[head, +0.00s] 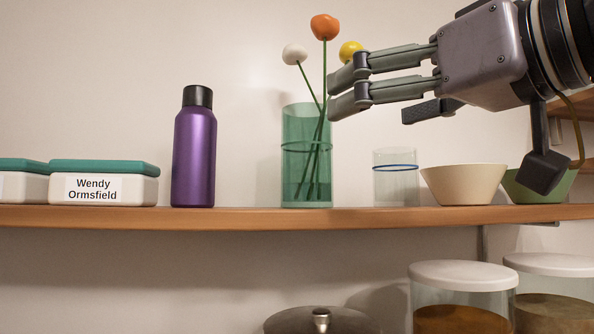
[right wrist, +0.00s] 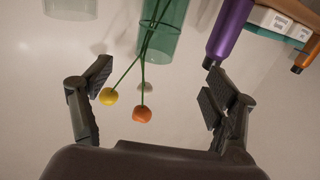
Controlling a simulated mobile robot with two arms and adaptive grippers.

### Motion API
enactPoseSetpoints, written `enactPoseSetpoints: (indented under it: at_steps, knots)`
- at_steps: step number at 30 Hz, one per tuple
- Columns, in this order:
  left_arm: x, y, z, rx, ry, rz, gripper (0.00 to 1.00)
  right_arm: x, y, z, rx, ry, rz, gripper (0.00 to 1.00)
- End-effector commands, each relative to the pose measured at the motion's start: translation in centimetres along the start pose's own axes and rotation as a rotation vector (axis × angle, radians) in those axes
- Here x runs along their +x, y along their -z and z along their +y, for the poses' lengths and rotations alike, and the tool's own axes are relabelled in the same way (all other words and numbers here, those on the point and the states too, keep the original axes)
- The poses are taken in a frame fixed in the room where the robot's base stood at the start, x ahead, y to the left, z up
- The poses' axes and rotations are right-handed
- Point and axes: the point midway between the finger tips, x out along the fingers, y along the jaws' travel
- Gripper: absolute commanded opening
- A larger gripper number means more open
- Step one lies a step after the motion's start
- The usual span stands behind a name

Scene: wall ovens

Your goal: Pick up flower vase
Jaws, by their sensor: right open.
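The flower vase (head: 296,128) is a tall green glass cylinder standing upright on a wooden shelf. It holds thin green stems with an orange flower (head: 324,27), a white one (head: 294,54) and a yellow one (head: 350,51). My right gripper (head: 338,91) comes in from the right, its fingertips near the vase's upper right rim and below the yellow flower. In the right wrist view the gripper (right wrist: 155,93) is open, with flower heads and stems between its fingers and the vase (right wrist: 168,35) beyond. I cannot tell whether anything touches. My left gripper is out of view.
On the shelf (head: 240,217) a purple bottle (head: 194,150) and labelled boxes (head: 105,188) stand left of the vase. A clear glass (head: 395,185), a cream bowl (head: 463,184) and a green bowl (head: 525,188) stand right. Lidded jars (head: 463,300) and a dark lid (head: 318,322) are below.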

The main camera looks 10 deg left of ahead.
Motion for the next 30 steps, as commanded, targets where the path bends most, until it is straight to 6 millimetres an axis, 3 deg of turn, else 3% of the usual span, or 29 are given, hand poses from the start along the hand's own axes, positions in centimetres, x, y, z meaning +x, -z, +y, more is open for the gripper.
enactPoseSetpoints:
  at_steps: [6, 12, 20, 30]
  knots:
    - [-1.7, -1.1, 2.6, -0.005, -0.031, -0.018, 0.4, 4.9, 0.3, 0.0, 0.001, 0.0, -0.003, 0.8]
    - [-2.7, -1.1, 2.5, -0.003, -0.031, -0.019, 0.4, 8.7, 0.3, 0.1, 0.001, -0.001, -0.002, 0.8]
    - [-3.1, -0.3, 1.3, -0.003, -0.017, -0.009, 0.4, 10.7, 0.1, 0.1, 0.0, -0.002, 0.0, 0.8]
    - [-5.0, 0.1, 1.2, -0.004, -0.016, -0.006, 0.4, 15.1, 0.0, 0.4, 0.001, 0.0, -0.001, 0.8]
